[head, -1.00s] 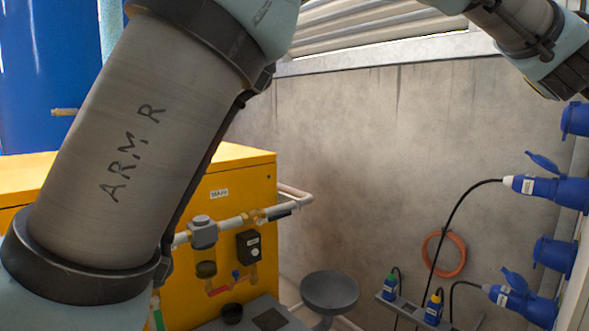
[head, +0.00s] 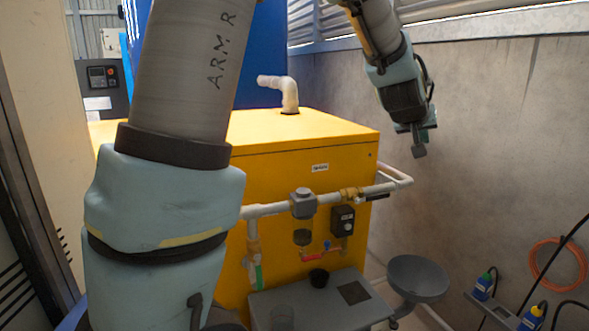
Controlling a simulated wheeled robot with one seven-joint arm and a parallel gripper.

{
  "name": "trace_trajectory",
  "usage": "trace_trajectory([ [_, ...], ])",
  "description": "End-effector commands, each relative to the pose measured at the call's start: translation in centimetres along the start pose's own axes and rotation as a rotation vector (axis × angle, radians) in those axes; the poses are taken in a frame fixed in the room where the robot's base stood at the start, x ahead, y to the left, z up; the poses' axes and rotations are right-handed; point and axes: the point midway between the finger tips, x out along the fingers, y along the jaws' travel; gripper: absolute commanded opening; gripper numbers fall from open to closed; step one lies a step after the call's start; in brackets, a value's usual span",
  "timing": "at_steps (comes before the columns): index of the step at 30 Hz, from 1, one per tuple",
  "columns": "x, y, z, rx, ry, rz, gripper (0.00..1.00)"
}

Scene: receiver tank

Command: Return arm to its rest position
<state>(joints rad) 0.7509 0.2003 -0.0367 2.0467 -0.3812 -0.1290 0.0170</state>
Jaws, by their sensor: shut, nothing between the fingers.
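My arm, with a grey link marked "ARM R", fills the left of the head view. Its far links come down from the top at right of centre. My gripper (head: 418,148) hangs there, pointing down, in front of the grey wall and just right of the yellow cabinet (head: 290,150). Its fingers look dark and small, close together, with nothing held. It is apart from the cabinet and the pipework.
Grey pipework with a valve block (head: 303,203) runs along the cabinet front. Below are a grey bench (head: 340,305) and a round grey bowl (head: 418,278). An orange hose coil (head: 558,265) and blue plugs (head: 484,286) are at lower right. A blue tank (head: 262,60) stands behind.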

Motion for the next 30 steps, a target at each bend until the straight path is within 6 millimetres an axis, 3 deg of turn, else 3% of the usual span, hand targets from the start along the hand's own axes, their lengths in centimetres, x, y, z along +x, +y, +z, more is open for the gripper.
trace_trajectory([
  [1,-0.8,-3.1,0.7,-0.004,-0.041,-0.045,0.0],
  [6,-4.0,-11.9,4.6,-0.021,-0.195,-0.17,0.0],
  [11,-8.6,-18.9,9.2,-0.058,-0.349,-0.279,0.0],
  [15,-13.5,-23.9,13.7,-0.109,-0.491,-0.365,0.0],
  [19,-18.2,-26.9,17.7,-0.163,-0.613,-0.428,0.0],
  [24,-22.6,-28.5,21.4,-0.218,-0.725,-0.474,0.0],
  [30,-24.1,-28.9,22.7,-0.237,-0.766,-0.488,0.0],
])
